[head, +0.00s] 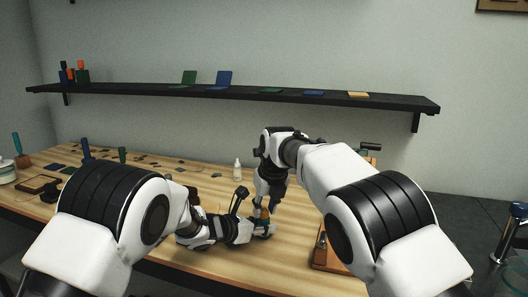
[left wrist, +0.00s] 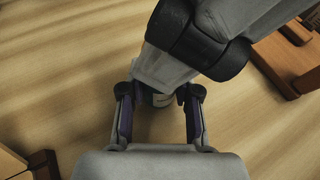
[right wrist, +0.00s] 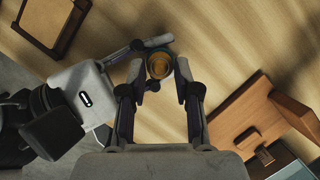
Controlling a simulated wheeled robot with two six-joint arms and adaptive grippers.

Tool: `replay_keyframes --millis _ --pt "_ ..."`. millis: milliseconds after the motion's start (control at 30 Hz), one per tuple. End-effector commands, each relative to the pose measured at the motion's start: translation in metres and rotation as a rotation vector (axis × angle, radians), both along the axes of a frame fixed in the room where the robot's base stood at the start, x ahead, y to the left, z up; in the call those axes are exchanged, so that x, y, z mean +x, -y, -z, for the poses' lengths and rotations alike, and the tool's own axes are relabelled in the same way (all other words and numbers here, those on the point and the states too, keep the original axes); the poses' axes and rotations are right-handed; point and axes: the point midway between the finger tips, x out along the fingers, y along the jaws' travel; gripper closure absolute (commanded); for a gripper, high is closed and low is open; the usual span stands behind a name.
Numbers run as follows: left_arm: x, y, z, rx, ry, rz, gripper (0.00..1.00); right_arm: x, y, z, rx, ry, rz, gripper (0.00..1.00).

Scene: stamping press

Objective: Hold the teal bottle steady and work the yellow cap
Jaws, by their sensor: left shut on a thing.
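The teal bottle (head: 262,225) stands upright on the wooden table, mostly hidden by my grippers. In the right wrist view, its yellow cap (right wrist: 158,66) shows from above between the fingertips. My left gripper (head: 263,230) is shut on the bottle from the side, low above the table. In the left wrist view, a small part of the bottle (left wrist: 161,99) shows between the left fingers. My right gripper (right wrist: 160,76) points down over the cap, its fingers apart on either side with a narrow gap. The yellow cap also shows in the head view (head: 264,212).
A wooden fixture (head: 325,258) stands to the right of the grippers. A small white bottle (head: 237,170) stands behind them. Small parts and a wooden tray (head: 38,184) lie at the left. A black shelf (head: 240,94) runs along the wall. Bare table lies in front.

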Motion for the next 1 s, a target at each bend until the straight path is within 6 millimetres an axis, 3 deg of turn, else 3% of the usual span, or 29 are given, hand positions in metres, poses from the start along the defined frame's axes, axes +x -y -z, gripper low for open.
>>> replay_keyframes --millis 333,567,767,900,1000 --pt "0.0 0.001 0.0 0.001 0.0 0.003 1.0 0.0 0.0 -0.001 0.003 0.001 -0.003 0.52" --pt "0.0 0.001 0.0 0.002 0.0 0.002 1.0 0.001 -0.001 -0.024 0.003 0.002 -0.005 0.52" --pt "0.0 0.001 0.0 0.001 0.0 0.001 1.0 0.0 0.0 -0.024 0.002 0.0 -0.008 0.52" --pt "0.0 0.001 0.0 0.001 0.001 0.002 1.0 0.005 0.002 -0.023 0.008 -0.003 -0.445 0.52" --pt "0.0 0.001 0.0 0.001 0.001 0.002 1.0 0.004 0.002 -0.025 0.003 -0.004 -0.441 0.52"
